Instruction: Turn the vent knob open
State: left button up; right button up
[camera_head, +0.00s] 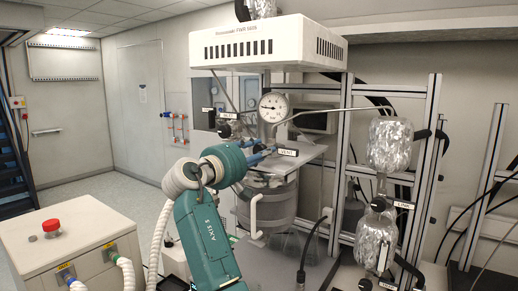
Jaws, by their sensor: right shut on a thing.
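The vent knob (273,150) is on the reactor's top fittings, beside a white label (288,152) that reads VENT. My right gripper (261,156) reaches it from the left on a teal arm and is shut on it. The gripper and wrist hide most of the knob, so I cannot tell how far it is turned. The reactor vessel (271,205) is a metal cylinder with a white handle below. My left gripper is not in view.
A round pressure gauge (273,107) stands just above the gripper, with a thin metal tube running right. A white control box (267,45) overhangs the reactor. Foil-wrapped vessels (390,143) hang at the right. A cabinet with a red button (51,226) stands at lower left.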

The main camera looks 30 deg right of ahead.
jog(key=shift+r+n+p, duration=0.2)
jog(key=shift+n+p, duration=0.15)
jog(key=shift+n, duration=0.45)
jog(key=shift+d, duration=0.1)
jog(key=o, duration=0.9)
jog(key=shift+d+f, duration=0.15)
jog(key=v, duration=1.2)
jog(key=shift+w, duration=0.1)
